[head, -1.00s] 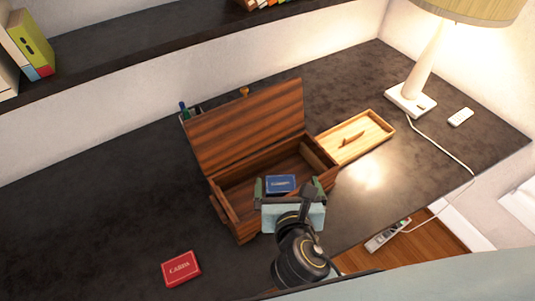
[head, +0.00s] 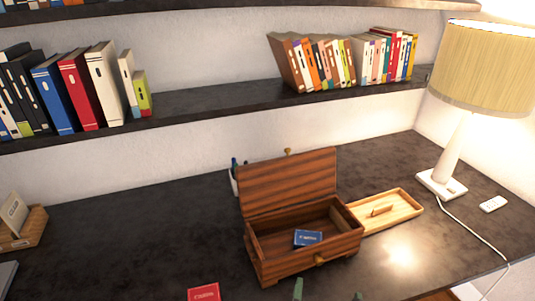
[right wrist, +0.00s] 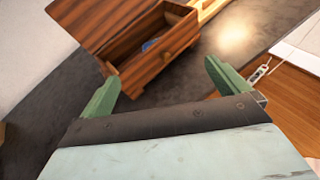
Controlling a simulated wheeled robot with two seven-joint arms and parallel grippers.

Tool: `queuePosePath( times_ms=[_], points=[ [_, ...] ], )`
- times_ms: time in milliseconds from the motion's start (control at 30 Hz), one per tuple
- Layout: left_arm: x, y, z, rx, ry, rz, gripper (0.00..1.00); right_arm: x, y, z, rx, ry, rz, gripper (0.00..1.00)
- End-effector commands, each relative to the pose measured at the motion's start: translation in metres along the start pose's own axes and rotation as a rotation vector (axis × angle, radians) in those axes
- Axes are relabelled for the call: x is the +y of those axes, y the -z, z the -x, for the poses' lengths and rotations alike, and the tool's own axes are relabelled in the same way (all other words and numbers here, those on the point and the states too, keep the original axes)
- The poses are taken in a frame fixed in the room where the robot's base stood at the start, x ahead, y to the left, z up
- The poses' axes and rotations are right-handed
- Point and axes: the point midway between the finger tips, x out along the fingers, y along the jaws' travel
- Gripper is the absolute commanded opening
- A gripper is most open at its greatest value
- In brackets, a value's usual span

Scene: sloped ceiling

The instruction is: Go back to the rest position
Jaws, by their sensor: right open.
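My right gripper (head: 328,293) shows only as two green fingertips at the bottom edge of the head view. In the right wrist view its green fingers (right wrist: 161,88) are spread wide with nothing between them. It is in front of the wooden box (head: 306,268), apart from it. The box's lid (head: 288,182) stands open. A blue card pack (head: 308,238) lies inside the box. In the right wrist view the box (right wrist: 155,68) is ahead of the fingers, and a bit of blue shows inside it. My left gripper is not in view.
A red card pack (head: 204,292) lies on the dark desk (head: 150,240). A light wooden tray (head: 410,208) is right of the box. A lamp (head: 455,150) and a white remote (head: 493,204) stand farther right. A shelf (head: 215,103) with books runs above the desk.

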Motion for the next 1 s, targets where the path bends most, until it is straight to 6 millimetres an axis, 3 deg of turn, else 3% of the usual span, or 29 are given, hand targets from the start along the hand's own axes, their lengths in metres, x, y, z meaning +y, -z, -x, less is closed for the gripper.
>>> queuePosePath(
  times_ms=[167, 300, 400, 700, 1000],
  points=[
    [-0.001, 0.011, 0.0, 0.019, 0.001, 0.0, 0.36, -0.02, 0.008, -0.001, 0.073, 0.054, -0.254, 1.0],
    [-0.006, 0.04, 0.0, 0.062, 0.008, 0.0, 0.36, -0.036, 0.016, -0.001, 0.134, 0.113, -0.487, 1.0],
    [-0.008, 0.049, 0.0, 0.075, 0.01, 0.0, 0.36, -0.05, 0.023, 0.002, 0.181, 0.172, -0.69, 1.0],
    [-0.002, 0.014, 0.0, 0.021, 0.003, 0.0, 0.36, -0.1, 0.053, 0.025, 0.306, 0.518, -1.573, 1.0],
    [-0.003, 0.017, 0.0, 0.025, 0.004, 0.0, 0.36, -0.124, 0.069, 0.058, 0.295, 0.894, -2.217, 1.0]
  ],
)
